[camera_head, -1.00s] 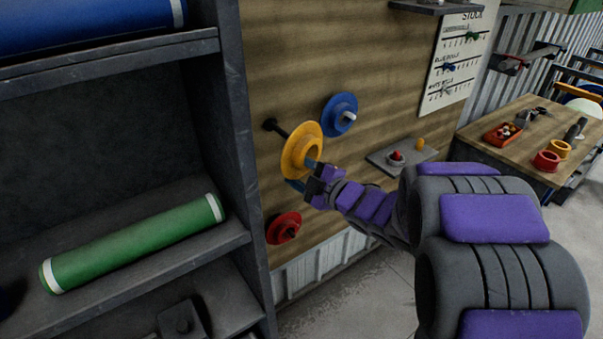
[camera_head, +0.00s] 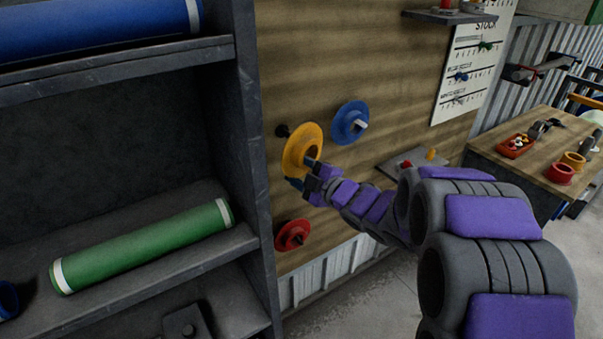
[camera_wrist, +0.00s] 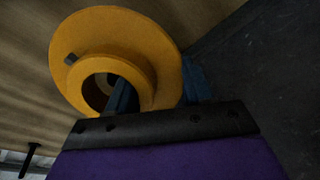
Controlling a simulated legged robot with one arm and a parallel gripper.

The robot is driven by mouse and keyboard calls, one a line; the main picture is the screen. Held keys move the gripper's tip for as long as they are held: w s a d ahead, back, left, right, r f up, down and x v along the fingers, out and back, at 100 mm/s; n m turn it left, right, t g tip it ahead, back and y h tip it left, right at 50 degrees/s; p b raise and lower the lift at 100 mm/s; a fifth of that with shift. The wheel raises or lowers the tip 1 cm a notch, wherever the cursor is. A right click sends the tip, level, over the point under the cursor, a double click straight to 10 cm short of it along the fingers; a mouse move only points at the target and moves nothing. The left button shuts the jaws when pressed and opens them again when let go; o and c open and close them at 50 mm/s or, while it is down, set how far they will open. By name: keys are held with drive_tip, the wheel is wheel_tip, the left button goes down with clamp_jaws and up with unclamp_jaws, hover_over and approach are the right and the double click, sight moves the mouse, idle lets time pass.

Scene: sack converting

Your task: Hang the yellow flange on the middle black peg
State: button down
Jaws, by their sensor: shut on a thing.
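The yellow flange (camera_head: 300,149), a wide disc with a hub and a central hole, is near the wooden wall in the head view. My gripper (camera_head: 306,175) is shut on its lower right side; the blue fingers also show beside the flange (camera_wrist: 150,38) in the wrist view. A black peg (camera_head: 283,130) shows just past the flange's upper left edge, mostly hidden by it. I cannot tell whether the flange is around that peg. A blue flange (camera_head: 349,122) hangs up and to the right, and a red flange (camera_head: 292,235) hangs below, each on a peg.
A dark shelf rack (camera_head: 240,150) stands close on the left, with a green roll (camera_head: 145,245) and a blue roll (camera_head: 100,28). A small grey ledge (camera_head: 402,166) juts from the wall at right. A black peg (camera_wrist: 31,158) shows bare at lower left in the wrist view.

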drive_tip(key=w+d+x, duration=0.1)
drive_tip(key=x, duration=0.5)
drive_tip(key=shift+a+f, duration=0.25)
drive_tip(key=shift+f, duration=0.05)
idle(0.8)
drive_tip(key=shift+w, duration=0.2)
idle(0.4)
drive_tip(key=shift+c, duration=1.8)
unclamp_jaws()
drive_tip(key=shift+s+f, duration=0.1)
drive_tip(key=shift+s, duration=0.05)
drive_tip(key=p+v, duration=0.3)
drive_tip(key=v, duration=1.4)
